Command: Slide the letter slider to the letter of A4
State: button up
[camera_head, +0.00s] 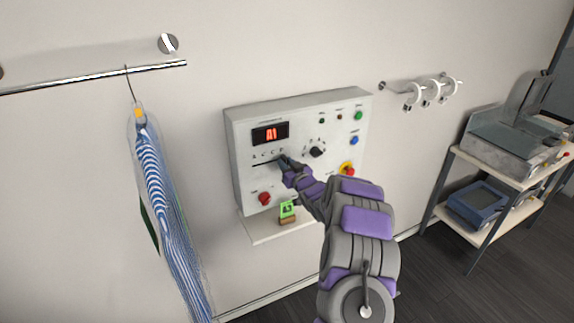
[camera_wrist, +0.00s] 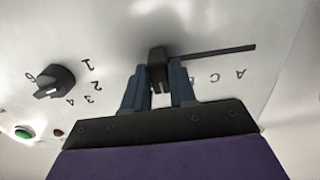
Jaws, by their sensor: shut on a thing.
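The white control panel (camera_head: 242,130) hangs on the wall. Its red display (camera_head: 271,133) appears to read A1. My gripper (camera_head: 283,161) is at the slider slot, shut on the dark letter slider knob (camera_wrist: 158,60). In the wrist view, one finger of my gripper (camera_wrist: 156,78) stands on each side of the knob. The slot (camera_wrist: 215,50) runs from the knob to the right there, past the letters A (camera_wrist: 241,75) and C; a further letter is partly hidden by a finger. The knob is at the slot end away from A.
A rotary knob (camera_head: 317,152) with numbers is right of the slider. Red (camera_head: 264,198), green (camera_head: 359,115) and blue (camera_head: 354,140) buttons are on the panel. Striped clothing (camera_head: 165,200) hangs left; a shelf cart (camera_head: 500,165) stands right.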

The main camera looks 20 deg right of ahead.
aim_at(254, 165)
grip_shut()
jog(key=a+b, duration=0.1)
jog(key=a, duration=0.4)
jog(key=a+b, duration=0.1)
jog(key=a, duration=0.5)
jog(key=shift+s+a+r+b, duration=0.1)
jog(key=shift+s+b, duration=0.1)
jog(key=shift+b, duration=0.2)
jog(key=shift+d, duration=0.2)
